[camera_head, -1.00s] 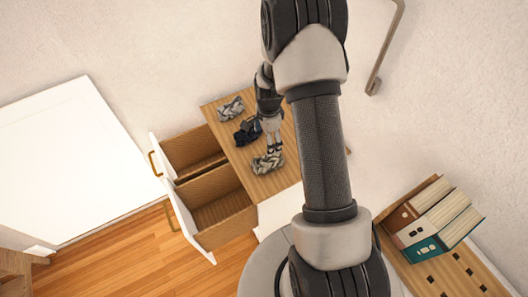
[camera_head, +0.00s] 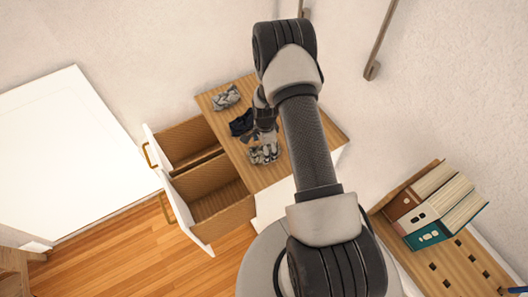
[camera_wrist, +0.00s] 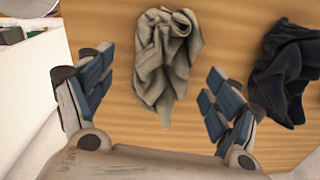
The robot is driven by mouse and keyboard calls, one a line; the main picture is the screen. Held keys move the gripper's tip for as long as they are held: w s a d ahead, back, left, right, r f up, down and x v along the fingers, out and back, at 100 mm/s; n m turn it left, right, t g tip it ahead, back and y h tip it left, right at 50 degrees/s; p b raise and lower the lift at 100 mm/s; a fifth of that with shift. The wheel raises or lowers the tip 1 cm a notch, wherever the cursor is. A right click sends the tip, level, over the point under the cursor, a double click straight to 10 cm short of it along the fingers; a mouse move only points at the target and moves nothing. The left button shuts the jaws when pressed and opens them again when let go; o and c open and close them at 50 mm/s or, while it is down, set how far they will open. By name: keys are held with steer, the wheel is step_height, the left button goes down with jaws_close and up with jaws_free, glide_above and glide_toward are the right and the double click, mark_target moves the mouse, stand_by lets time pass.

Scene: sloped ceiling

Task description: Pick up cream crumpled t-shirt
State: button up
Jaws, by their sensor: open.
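The cream crumpled t-shirt (camera_wrist: 165,62) lies bunched on the wooden dresser top in the wrist view, between the two fingers of my gripper (camera_wrist: 152,98). The fingers are spread wide, one on each side, with wood showing between each finger and the cloth. In the head view the t-shirt (camera_head: 264,154) is near the front of the dresser top, partly hidden by my gripper (camera_head: 264,143) above it. My gripper is open and empty.
A dark crumpled garment (camera_wrist: 286,72) lies to the right in the wrist view. A grey patterned garment (camera_head: 226,97) lies at the dresser's far end. Two drawers (camera_head: 212,195) stand open and look empty. Binders (camera_head: 440,205) stand on a shelf at right.

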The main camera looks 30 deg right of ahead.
step_height(320, 180, down, 3)
steer(key=shift+w+d+f, duration=0.1)
steer(key=shift+c, duration=0.3)
steer(key=c, duration=1.2)
